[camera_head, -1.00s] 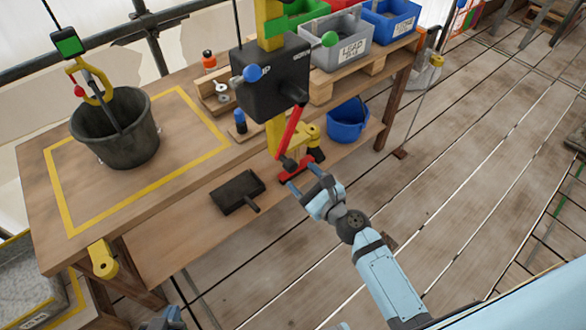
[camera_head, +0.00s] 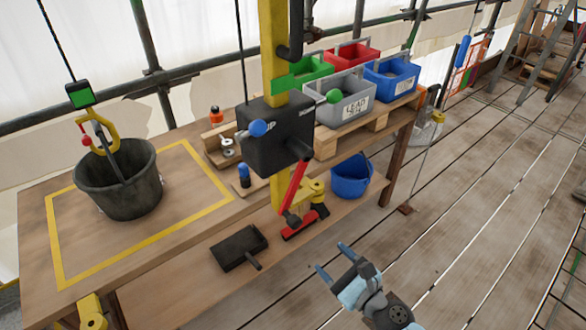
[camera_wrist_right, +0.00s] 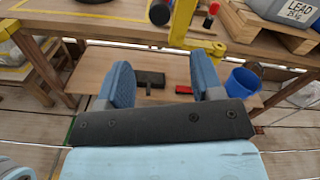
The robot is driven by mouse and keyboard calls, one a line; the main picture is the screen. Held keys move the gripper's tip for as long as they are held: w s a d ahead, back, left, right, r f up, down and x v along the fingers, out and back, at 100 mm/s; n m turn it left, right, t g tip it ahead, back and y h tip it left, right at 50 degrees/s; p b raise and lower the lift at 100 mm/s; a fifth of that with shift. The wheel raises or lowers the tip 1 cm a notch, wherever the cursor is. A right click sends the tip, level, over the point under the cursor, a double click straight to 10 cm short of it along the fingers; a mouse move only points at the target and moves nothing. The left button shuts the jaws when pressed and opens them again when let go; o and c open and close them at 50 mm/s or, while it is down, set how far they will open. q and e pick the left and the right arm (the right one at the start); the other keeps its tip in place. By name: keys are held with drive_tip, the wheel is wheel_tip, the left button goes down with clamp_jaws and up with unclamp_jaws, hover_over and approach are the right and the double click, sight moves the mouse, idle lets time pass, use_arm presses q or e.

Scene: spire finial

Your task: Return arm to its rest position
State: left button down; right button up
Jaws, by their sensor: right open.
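My right gripper (camera_head: 333,262) is open and empty in the lower middle of the head view. It is in front of the workbench, over the plank floor and apart from the hoist's red lever (camera_head: 294,187). In the right wrist view, its two blue fingers (camera_wrist_right: 160,82) stand wide apart with nothing between them. Beyond them is the bench's lower shelf (camera_wrist_right: 142,62). My left gripper is not in the head view now.
A black hoist box (camera_head: 277,138) sits on a yellow post. A black bucket (camera_head: 128,190) hangs on a hook at left, within a yellow outline. A dark brush-like tool (camera_head: 238,248) and a blue bucket (camera_head: 350,176) are on the lower shelf.

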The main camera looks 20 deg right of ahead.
drive_tip(key=s+f+n+g+h+p, duration=0.1)
drive_tip(key=s+f+n+g+p, duration=0.2)
drive_tip(key=n, duration=1.2)
drive_tip(key=s+a+f+n+g+h+p, duration=0.1)
drive_tip(key=s+n+p, duration=0.4)
drive_tip(key=n, duration=1.1)
wheel_tip(320, 180, down, 2)
drive_tip(key=shift+s+a+f+g+h+p, duration=0.1)
drive_tip(key=shift+s+a+g+h+p, duration=0.15)
drive_tip(key=shift+s+g+h, duration=0.5)
drive_tip(key=shift+s+g+y, duration=0.1)
drive_tip(key=shift+g+y, duration=0.15)
